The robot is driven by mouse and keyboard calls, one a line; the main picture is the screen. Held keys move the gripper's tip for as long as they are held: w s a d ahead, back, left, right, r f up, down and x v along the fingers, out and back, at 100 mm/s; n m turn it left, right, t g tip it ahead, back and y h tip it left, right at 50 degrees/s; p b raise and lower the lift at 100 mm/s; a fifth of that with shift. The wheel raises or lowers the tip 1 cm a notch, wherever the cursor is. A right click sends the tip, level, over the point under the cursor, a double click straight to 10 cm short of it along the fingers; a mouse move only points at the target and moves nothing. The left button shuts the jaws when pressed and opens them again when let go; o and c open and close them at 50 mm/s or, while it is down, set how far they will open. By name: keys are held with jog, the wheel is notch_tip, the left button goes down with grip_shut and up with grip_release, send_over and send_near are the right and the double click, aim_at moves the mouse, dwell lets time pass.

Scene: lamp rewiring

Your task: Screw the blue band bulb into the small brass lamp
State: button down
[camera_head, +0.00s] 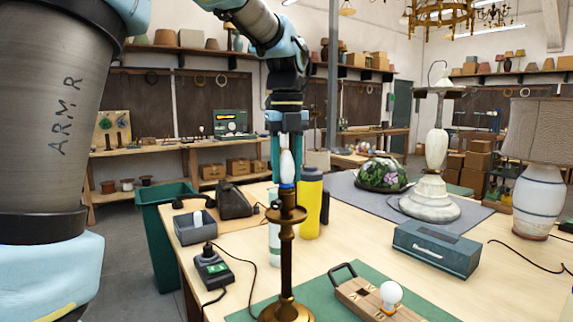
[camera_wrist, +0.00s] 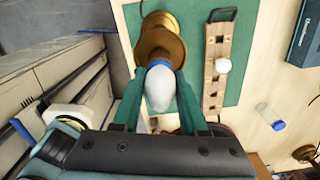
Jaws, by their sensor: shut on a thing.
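The white candle-shaped bulb with the blue band (camera_head: 287,168) stands upright at the top of the small brass lamp (camera_head: 286,250). My gripper (camera_head: 286,150) is above the lamp, pointing down, shut on the bulb. In the wrist view, the bulb (camera_wrist: 159,92) lies between my green fingers (camera_wrist: 160,80), and its blue band (camera_wrist: 160,63) is just over the brass lamp's cup (camera_wrist: 160,42). The band meets the socket top closely; the bulb's base is hidden, so I cannot tell how far it is threaded.
A wooden bulb block (camera_head: 360,298) with a round white bulb (camera_head: 391,293) is on the green mat (camera_head: 425,303). A yellow bottle (camera_head: 310,205) stands close behind the lamp. A grey bin (camera_head: 195,232) and a black-and-green tester (camera_head: 212,268) are left. A blue-grey box (camera_head: 436,250) is right.

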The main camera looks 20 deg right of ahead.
jog(key=shift+m, duration=0.3)
jog(key=shift+c, duration=1.8)
grip_release()
